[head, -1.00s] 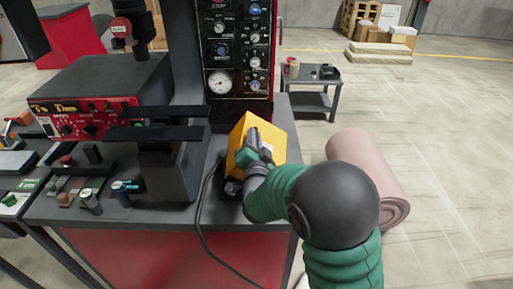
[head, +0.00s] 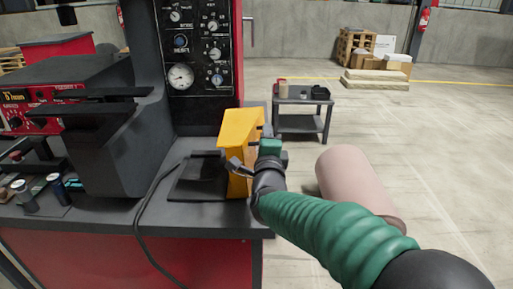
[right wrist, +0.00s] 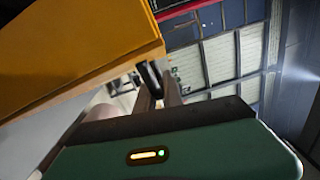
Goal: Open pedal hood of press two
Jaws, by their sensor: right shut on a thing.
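The yellow pedal hood (head: 238,135) stands swung up on its edge at the right end of the press table. Its dark flat base (head: 198,180) lies uncovered to its left, with a cable running from it. My right gripper (head: 254,146) is at the hood's right side, shut on a small dark part there. In the right wrist view the hood (right wrist: 75,50) fills the upper left, and a dark piece (right wrist: 150,76) sits between the fingers. The exact grip is partly hidden. My left gripper is not in view.
The press column with gauge panel (head: 197,50) stands behind the hood. A dark machine block (head: 125,150) is to the left. A pink roll (head: 350,185) lies on the floor right of the table, with a small side table (head: 303,100) behind it.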

